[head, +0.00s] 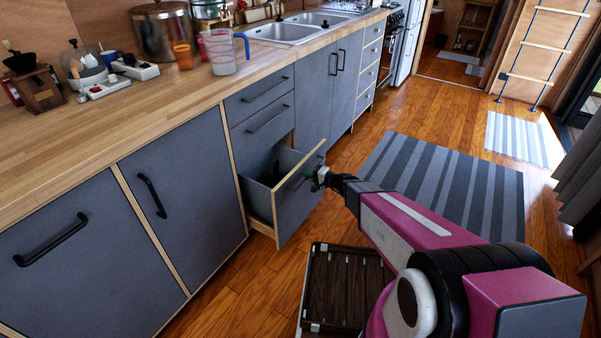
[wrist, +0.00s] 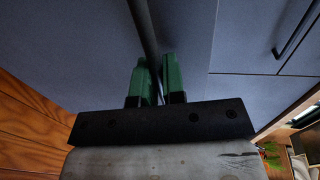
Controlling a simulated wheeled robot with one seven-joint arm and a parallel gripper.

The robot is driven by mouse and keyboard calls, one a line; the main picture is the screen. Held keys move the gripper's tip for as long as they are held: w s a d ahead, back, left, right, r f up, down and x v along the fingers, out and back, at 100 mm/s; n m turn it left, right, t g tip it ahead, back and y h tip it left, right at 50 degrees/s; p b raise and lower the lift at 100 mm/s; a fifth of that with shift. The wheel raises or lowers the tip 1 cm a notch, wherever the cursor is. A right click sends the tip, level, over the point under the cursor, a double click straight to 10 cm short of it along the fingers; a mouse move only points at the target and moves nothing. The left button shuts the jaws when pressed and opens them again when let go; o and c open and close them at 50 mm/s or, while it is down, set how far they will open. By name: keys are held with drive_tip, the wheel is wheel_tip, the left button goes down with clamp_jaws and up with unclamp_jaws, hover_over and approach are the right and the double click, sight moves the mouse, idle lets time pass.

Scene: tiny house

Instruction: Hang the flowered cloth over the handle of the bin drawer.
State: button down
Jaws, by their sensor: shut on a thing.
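The bin drawer (head: 292,215) is a grey front with pale wood edges, pulled partly out of the lower cabinet. My gripper (head: 316,180) is at the upper part of its front. In the wrist view the green fingers (wrist: 156,82) are closed on both sides of a dark bar, the drawer handle (wrist: 143,25). I cannot make out a flowered cloth in either view. A small green and red patch shows at the lower right of the wrist view, too unclear to name.
The wooden counter (head: 165,108) runs above the cabinets, with a measuring jug (head: 220,55), a steel pot (head: 162,35) and a sink (head: 285,32). A striped rug (head: 450,180) lies on the wood floor to the right.

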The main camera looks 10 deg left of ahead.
drive_tip(key=shift+s+d, duration=0.25)
drive_tip(key=shift+d, duration=0.35)
drive_tip(key=c, duration=1.3)
unclamp_jaws()
drive_tip(key=shift+o, duration=0.2)
drive_tip(key=v, duration=1)
drive_tip(key=shift+s+d, duration=0.2)
drive_tip(key=shift+d, duration=0.15)
drive_tip(key=shift+r, duration=0.1)
